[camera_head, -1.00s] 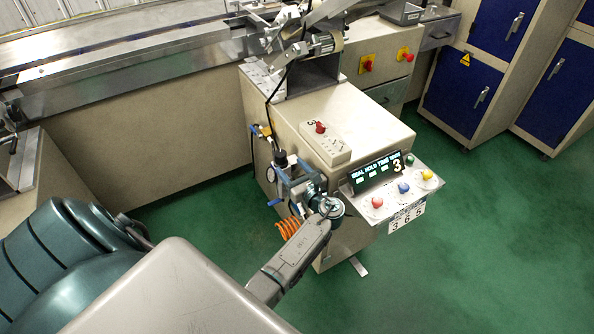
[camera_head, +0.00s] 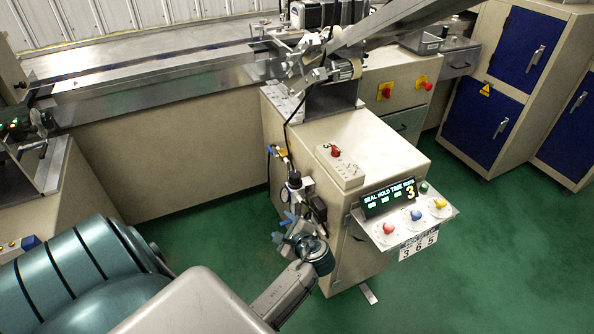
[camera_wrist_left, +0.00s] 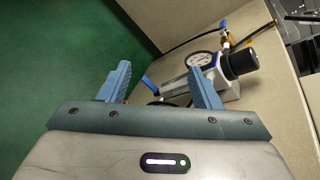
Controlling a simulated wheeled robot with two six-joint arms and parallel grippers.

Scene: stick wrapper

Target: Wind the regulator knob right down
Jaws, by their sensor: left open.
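The regulator (camera_head: 294,190) is mounted on the left side of the beige machine cabinet, with a dark knob at its top. In the left wrist view the black knob (camera_wrist_left: 239,62) sits at the upper right, beside a round white-faced gauge (camera_wrist_left: 199,59) on a silver body. My left gripper (camera_head: 297,232) is just below the regulator in the head view. In the left wrist view its two blue fingers (camera_wrist_left: 158,68) are spread with nothing held. The knob lies to the right of and beyond the right finger, apart from it. My right gripper is not in view.
A control panel (camera_head: 370,222) with coloured buttons and a lit display juts from the cabinet's (camera_head: 375,145) front. A blue-handled valve (camera_wrist_left: 224,27) and hoses are near the regulator. Green floor (camera_head: 450,270) is clear at the right.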

